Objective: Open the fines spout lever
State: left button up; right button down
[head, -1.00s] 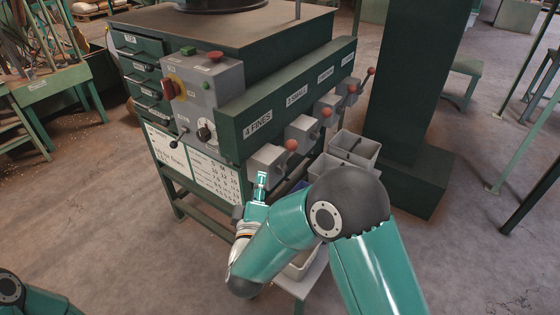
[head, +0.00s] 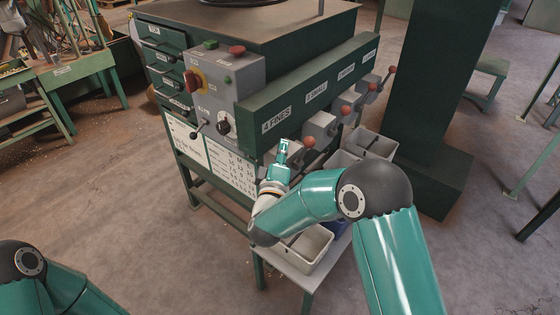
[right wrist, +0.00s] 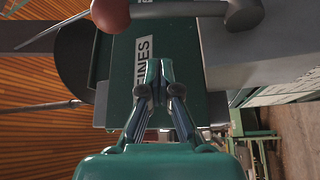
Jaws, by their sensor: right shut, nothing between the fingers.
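The fines spout lever is a grey rod with a red ball knob (head: 309,142), on a grey spout box below the "4 FINES" label (head: 277,121). My right gripper (head: 283,147) is shut and empty, just left of the knob and in front of the spout box, which it partly hides. In the right wrist view, the shut fingertips (right wrist: 156,68) point at the "FINES" label (right wrist: 143,60). The red knob (right wrist: 110,14) and its rod (right wrist: 175,10) cross the top of that view, apart from the fingers. My left gripper is out of view; only my left arm shows.
More spouts with red-knobbed levers (head: 334,109) run to the back right. A control box (head: 230,75) with buttons stands left of the label. Pale bins (head: 303,250) and a blue bin stand under the spouts. A green column (head: 430,90) rises at right.

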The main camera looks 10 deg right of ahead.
aim_at(304, 153)
jog(key=shift+x, duration=0.9)
jog(key=shift+s+d+f+p, duration=0.2)
jog(key=shift+s+d+f, duration=0.05)
jog(key=shift+s+d, duration=0.35)
jog(key=shift+s+d+f+p, duration=0.2)
jog(key=shift+s+d+f, duration=0.05)
jog(key=shift+s+d, duration=0.3)
jog(key=shift+s+d+f, duration=0.15)
jog(key=shift+d, duration=0.15)
jog(key=shift+a, duration=0.1)
